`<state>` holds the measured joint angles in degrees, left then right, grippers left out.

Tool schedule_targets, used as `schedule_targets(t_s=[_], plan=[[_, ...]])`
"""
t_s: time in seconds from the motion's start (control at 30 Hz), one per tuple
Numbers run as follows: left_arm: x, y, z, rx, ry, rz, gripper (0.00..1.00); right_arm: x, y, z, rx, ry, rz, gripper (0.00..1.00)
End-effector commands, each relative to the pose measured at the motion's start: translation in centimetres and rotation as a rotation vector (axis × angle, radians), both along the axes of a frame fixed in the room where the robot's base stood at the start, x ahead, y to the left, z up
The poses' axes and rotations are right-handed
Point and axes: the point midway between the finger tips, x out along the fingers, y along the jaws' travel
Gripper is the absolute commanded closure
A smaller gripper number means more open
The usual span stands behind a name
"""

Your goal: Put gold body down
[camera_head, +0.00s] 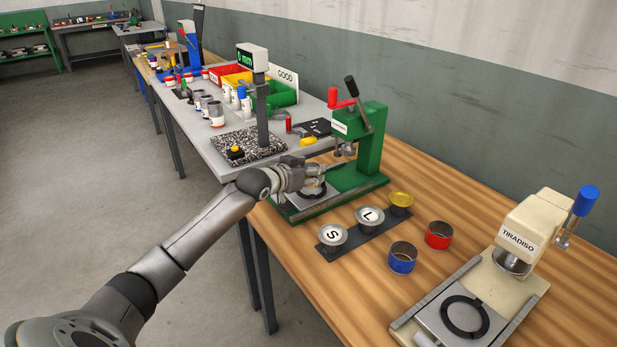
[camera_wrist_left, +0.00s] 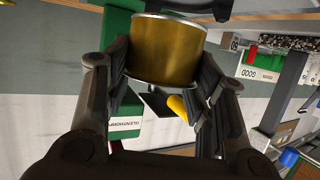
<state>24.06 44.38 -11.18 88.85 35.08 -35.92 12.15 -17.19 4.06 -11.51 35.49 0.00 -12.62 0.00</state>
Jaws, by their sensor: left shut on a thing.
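The gold body (camera_wrist_left: 166,52) is a gold cylinder with a silver rim, seen large in the left wrist view. My left gripper (camera_wrist_left: 166,75) is shut on it, with one finger on each side. In the head view my left gripper (camera_head: 318,172) is at the green press (camera_head: 368,150), in front of its column and above its base (camera_head: 308,208). The gold body cannot be made out there, and I cannot tell whether it touches the press. My right gripper is not in view.
A dark strip (camera_head: 368,233) holds pieces marked S (camera_head: 332,235) and L (camera_head: 370,217) and a gold one (camera_head: 401,199). A cream TIRADISO press (camera_head: 522,235) is at right. Bare wood lies between.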

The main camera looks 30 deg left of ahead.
Motion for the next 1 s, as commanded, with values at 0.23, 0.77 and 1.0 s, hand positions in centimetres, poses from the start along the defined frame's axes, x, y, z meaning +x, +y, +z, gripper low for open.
schedule_targets(t_s=[0.23, 0.77, 1.0], plan=[[-0.1, -0.1, -2.2, 0.0, 0.003, -0.001, 0.63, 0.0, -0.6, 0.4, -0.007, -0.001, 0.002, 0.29], [-0.1, -0.1, -2.5, 0.0, 0.003, -0.001, 0.28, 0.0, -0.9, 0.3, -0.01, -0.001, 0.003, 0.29], [-0.1, -0.1, -2.5, 0.0, 0.003, -0.001, 0.28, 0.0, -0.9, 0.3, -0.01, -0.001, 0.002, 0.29]])
